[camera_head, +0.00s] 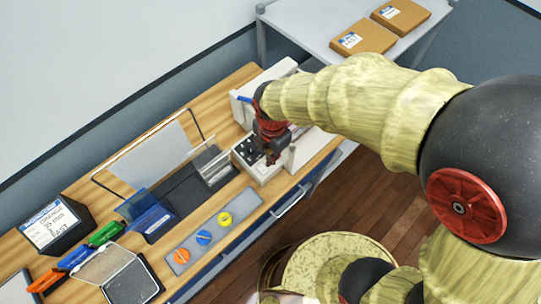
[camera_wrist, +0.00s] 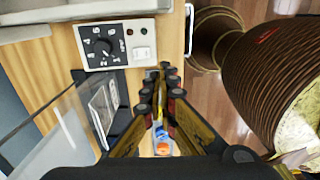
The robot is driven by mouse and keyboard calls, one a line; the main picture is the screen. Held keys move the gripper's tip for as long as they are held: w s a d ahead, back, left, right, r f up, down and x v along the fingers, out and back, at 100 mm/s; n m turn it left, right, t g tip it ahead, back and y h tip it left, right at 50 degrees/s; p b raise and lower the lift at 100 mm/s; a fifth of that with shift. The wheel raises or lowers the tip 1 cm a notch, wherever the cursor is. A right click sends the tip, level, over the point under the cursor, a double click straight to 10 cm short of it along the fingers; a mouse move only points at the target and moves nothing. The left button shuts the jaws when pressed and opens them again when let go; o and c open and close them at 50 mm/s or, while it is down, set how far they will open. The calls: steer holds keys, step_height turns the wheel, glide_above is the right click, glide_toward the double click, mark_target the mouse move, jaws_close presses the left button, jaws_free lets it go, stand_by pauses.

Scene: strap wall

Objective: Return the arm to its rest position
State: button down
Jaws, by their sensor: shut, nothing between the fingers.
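My arm reaches in from the right in the head view, over the wooden counter (camera_head: 84,184). My gripper (camera_head: 272,158) points down at the counter's front edge, just over or beside a white box with a black dial panel (camera_head: 250,152). In the wrist view my gripper (camera_wrist: 165,74) has its fingers together with nothing seen between them. The dial panel (camera_wrist: 117,47) is to the upper left of the fingertips there. Whether the fingers touch the box cannot be told.
A grey strip with orange, blue and yellow discs (camera_head: 196,249) lies along the counter's front. A clear upright panel (camera_head: 150,158), a labelled black box (camera_head: 57,227) and coloured holders (camera_head: 105,234) stand behind or left. A grey table (camera_head: 303,27) holds two cartons (camera_head: 363,37). Wooden floor (camera_head: 345,195) is open in front.

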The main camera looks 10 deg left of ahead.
stand_by(0.4)
steer(key=s+d+r+m+t+b, duration=0.2)
steer(key=d+m+b, duration=0.5)
steer(key=d+m, duration=0.4)
steer(key=s+d+r+m+t+b, duration=0.3)
steer(key=d+m+b, duration=0.5)
steer(key=d+m, duration=0.4)
step_height(320, 180, up, 3)
steer(key=s+m, duration=0.1)
steer(key=m, duration=0.3)
steer(key=shift+s+f+m, duration=0.15)
steer(key=shift+s+m, duration=0.2)
steer(key=shift+m, duration=0.05)
